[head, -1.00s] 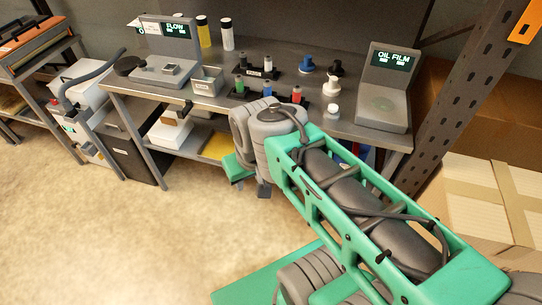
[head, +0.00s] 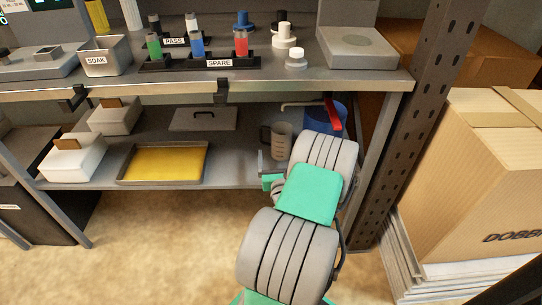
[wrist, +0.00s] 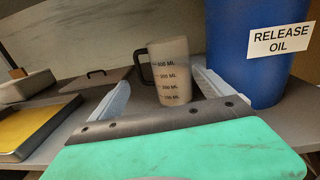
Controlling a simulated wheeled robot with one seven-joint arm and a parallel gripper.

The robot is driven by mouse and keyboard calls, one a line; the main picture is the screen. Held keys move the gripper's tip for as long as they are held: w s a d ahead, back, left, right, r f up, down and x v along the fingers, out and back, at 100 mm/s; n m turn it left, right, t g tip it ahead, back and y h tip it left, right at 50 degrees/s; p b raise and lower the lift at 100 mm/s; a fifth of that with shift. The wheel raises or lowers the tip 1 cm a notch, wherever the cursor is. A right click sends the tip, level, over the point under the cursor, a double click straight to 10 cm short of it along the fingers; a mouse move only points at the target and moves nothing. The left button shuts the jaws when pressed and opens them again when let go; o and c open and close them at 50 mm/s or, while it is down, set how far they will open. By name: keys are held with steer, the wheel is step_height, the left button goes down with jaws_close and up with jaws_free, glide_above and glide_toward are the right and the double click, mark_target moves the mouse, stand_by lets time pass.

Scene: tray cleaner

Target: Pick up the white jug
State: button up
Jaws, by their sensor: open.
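The white jug (head: 281,140) is a translucent measuring jug with a dark handle on its left side. It stands upright on the lower shelf, left of a blue drum. In the wrist view the jug (wrist: 171,72) shows volume marks and stands beyond my gripper, between the lines of its two fingers. My gripper (wrist: 163,98) is open and empty, its pale fingers spread to either side of the jug's lower part. In the head view my gripper (head: 270,172) is at the shelf's front edge, partly hidden by my arm.
The blue drum (wrist: 245,50), labelled RELEASE OIL, stands close on the jug's right. A flat lid with a handle (head: 203,118) and a yellow tray (head: 162,163) lie to the left. The upper worktop (head: 270,85) overhangs the shelf. A metal post (head: 405,130) and boxes (head: 480,170) are at right.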

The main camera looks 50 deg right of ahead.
mark_target(282, 146)
steer(key=shift+m+g, duration=0.3)
steer(key=shift+m, duration=0.1)
steer(key=w+d, duration=0.1)
steer(key=d, duration=0.1)
steer(key=w+d+p, duration=0.1)
steer(key=d, duration=0.1)
steer(key=w+d, duration=0.1)
steer(key=d, duration=0.2)
steer(key=shift+w+f, duration=0.2)
steer(key=shift+w, duration=0.15)
steer(key=shift+c, duration=0.3)
steer(key=c, duration=1.4)
steer(key=shift+r+p, duration=0.1)
steer(key=shift+p, duration=0.2)
steer(key=shift+c, duration=1.2)
